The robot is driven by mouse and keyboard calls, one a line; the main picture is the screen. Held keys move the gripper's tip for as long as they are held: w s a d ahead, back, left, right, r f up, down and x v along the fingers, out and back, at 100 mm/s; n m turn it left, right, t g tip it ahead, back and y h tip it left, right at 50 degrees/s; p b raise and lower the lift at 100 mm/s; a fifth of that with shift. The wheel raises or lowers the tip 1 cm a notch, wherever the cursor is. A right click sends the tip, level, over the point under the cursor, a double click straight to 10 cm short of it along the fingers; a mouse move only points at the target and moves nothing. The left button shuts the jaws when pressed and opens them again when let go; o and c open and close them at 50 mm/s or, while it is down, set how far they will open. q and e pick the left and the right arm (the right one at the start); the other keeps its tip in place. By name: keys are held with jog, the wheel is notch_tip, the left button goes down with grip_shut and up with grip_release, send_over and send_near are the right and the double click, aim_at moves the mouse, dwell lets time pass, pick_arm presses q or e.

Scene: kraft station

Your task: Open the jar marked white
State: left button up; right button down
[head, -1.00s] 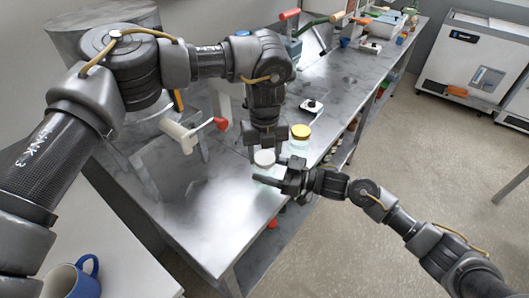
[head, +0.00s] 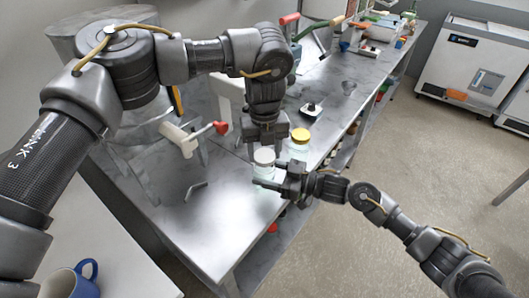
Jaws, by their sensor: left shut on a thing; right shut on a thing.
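The jar with the white lid (head: 264,156) has a pale glass body (head: 263,171) and stands upright near the bench's right edge. My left gripper (head: 264,149) points down from above with its fingers either side of the white lid, shut on it. My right gripper (head: 268,186) comes in from the right, lower down, shut around the jar's body. The fingers hide part of the glass. Whether the jar's base touches the bench cannot be told. The lid appears to be on the jar.
A jar with a yellow lid (head: 300,135) stands close behind, right of my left gripper. A red-tipped handle device (head: 219,128) is to the left. A small dark-based item (head: 311,109) and a glass funnel (head: 348,86) are farther back. The front of the metal bench (head: 215,235) is clear.

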aim_at(264, 155)
pick_arm(q)
jog(key=shift+r, duration=2.05)
pick_arm(e)
jog(key=shift+c, duration=1.6)
grip_release()
pick_arm(q)
notch_tip(264, 155, down, 3)
jog(key=b, duration=0.3)
jog(key=shift+f, duration=0.25)
pick_arm(e)
jog(key=v, duration=1.2)
